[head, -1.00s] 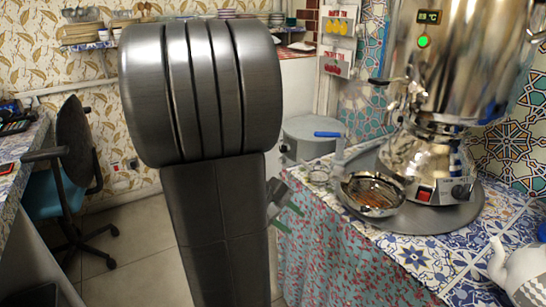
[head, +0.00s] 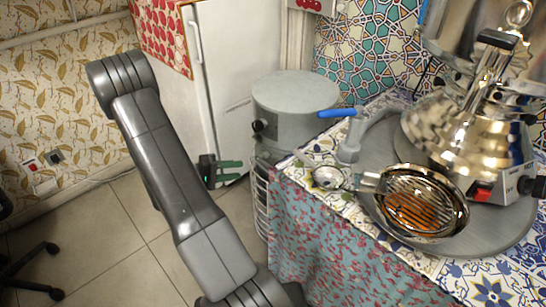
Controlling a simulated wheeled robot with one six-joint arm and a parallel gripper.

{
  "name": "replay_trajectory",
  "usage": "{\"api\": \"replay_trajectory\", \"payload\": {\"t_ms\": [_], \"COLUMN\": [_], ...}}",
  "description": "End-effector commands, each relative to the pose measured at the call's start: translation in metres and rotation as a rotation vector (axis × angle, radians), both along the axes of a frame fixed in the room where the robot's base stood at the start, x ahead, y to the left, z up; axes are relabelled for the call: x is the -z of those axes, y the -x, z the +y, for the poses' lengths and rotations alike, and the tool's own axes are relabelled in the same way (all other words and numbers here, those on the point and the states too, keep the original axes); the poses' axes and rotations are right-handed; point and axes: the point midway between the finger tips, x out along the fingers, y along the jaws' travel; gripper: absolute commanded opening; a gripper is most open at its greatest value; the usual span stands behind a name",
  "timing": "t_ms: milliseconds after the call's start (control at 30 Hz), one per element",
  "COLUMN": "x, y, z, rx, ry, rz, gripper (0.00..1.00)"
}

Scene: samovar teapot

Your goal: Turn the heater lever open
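A blue lever handle (head: 337,113) sits on top of a short grey valve post (head: 350,140) on the counter's left part. The handle lies about level and points left, out over the edge of the grey cylinder. My gripper (head: 232,171) has green fingers and hangs left of the counter, lower than the lever and well apart from it. Its two fingers are spread with nothing between them. The silver samovar (head: 465,130) stands on a round grey tray (head: 510,240) at right, with a red switch (head: 482,193) at its base.
A grey cylinder (head: 295,95) with a black knob stands behind the cloth-draped counter (head: 330,245). A white fridge (head: 225,60) is behind my gripper.

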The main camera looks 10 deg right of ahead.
Motion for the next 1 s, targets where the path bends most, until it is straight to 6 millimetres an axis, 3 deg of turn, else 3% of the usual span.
{"api": "replay_trajectory", "payload": {"t_ms": [167,700,1000], "x": [0.005,0.026,0.031], "y": [-0.003,-0.018,-0.024], "z": [-0.012,-0.103,-0.129], "rx": [0.001,0.004,0.000], "ry": [0.003,0.001,0.001], "rz": [-0.006,-0.004,-0.004], "gripper": [0.37,0.37,0.37]}}
